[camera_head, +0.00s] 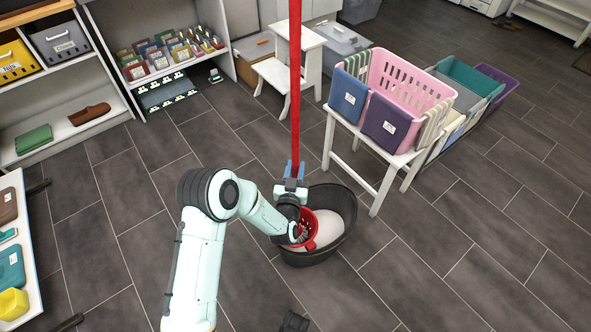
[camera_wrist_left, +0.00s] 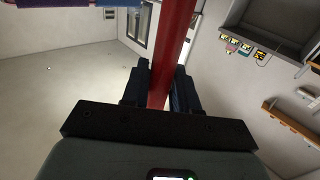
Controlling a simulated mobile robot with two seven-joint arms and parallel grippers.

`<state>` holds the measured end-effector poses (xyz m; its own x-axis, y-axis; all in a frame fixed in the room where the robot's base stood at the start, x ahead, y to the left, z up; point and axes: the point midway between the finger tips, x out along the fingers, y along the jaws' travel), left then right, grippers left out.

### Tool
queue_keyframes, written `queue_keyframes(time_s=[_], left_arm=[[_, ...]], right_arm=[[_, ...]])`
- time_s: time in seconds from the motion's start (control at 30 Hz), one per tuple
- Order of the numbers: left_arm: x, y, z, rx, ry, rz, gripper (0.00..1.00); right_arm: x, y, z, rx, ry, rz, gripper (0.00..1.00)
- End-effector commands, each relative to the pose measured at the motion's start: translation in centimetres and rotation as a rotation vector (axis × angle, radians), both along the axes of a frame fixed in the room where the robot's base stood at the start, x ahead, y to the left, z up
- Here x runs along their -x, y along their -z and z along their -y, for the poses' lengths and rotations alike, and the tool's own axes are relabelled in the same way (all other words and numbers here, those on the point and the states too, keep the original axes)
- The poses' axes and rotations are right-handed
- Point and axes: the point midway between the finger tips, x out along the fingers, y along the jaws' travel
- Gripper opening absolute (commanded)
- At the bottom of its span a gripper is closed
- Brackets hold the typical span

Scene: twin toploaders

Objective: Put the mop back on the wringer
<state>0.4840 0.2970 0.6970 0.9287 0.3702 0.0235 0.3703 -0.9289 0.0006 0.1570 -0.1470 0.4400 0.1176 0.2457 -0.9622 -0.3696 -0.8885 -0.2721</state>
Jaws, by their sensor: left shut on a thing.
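The mop's red handle (camera_head: 295,85) stands upright in the head view and runs up out of the frame. My left gripper (camera_head: 292,172) is shut on the handle, above the bucket. In the left wrist view the red handle (camera_wrist_left: 174,50) passes between the dark fingers (camera_wrist_left: 162,88). The dark grey bucket (camera_head: 345,222) stands on the floor below. The red wringer (camera_head: 314,228) is at the bucket, partly hidden by my left arm. A pale area shows inside the bucket. The mop's head is hidden or cannot be told apart there.
A white bench (camera_head: 372,150) with a pink basket (camera_head: 408,88) stands right of the bucket. A white step stool (camera_head: 304,62) is behind it. Shelves (camera_head: 62,130) line the left. A low table (camera_head: 28,245) is at the left edge. The floor in front is mostly clear.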

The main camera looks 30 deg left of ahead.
Motion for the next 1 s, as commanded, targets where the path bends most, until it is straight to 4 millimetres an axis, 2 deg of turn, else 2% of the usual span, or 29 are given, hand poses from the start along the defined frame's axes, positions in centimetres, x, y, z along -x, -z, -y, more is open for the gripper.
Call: queue_keyframes(time_s=[0.27, 0.3, 0.37, 0.4, 0.77, 0.87, 1.0], left_arm=[[0.0, 0.1, 0.0, -0.001, 0.000, 0.004, 0.00], [0.0, 0.2, 0.0, 0.000, 0.000, -0.001, 0.32], [0.0, 0.2, 0.0, 0.000, 0.000, -0.001, 0.51], [0.0, 0.2, 0.0, 0.000, 0.000, -0.001, 0.54], [0.0, -0.3, 0.0, 0.000, 0.000, 0.000, 0.54], [1.3, 0.0, 0.6, 0.001, 0.002, -0.004, 0.54], [4.1, 0.1, 1.7, 0.001, 0.002, -0.006, 0.54]], right_arm=[[-0.3, 0.2, 0.1, 0.003, 0.003, 0.008, 0.43], [-0.4, 0.3, 0.2, 0.004, 0.004, 0.010, 0.43], [-0.4, 0.2, 0.2, 0.004, 0.004, 0.010, 0.43], [-0.3, 0.2, 0.2, 0.004, 0.004, 0.010, 0.43], [0.1, -0.3, 0.0, 0.000, 0.000, -0.001, 0.43], [0.2, -0.3, -0.1, -0.003, -0.003, -0.006, 0.43], [0.6, -0.6, -0.3, -0.008, -0.007, -0.016, 0.43]])
